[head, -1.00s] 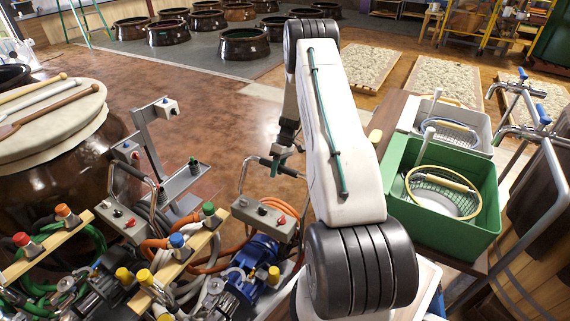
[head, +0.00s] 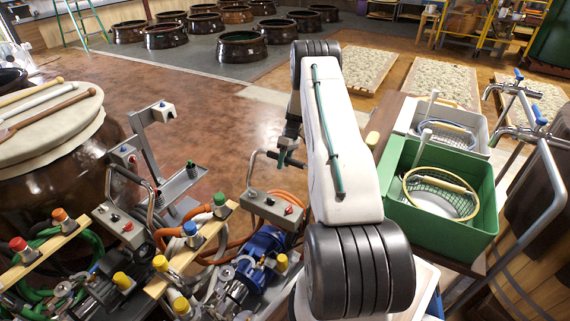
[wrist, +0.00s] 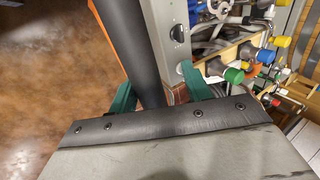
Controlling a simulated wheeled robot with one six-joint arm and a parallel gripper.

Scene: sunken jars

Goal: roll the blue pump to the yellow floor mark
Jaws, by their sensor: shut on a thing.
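The blue pump (head: 265,246) stands low in the middle of the head view, just left of my arm. My gripper (head: 286,160) is shut on the handle. The wrist view shows my green jaws (wrist: 157,97) on either side of the black grip (wrist: 133,45). My arm hides part of the pump's right side. I cannot make out a yellow floor mark in either view.
Another pump (head: 100,284) with hoses stands close on the left, beside a grey post stand (head: 147,150) and a big brown jar (head: 60,185). A bench with a green tub (head: 460,232) is on the right. Open brown floor (head: 200,105) lies ahead, with sunken jars beyond.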

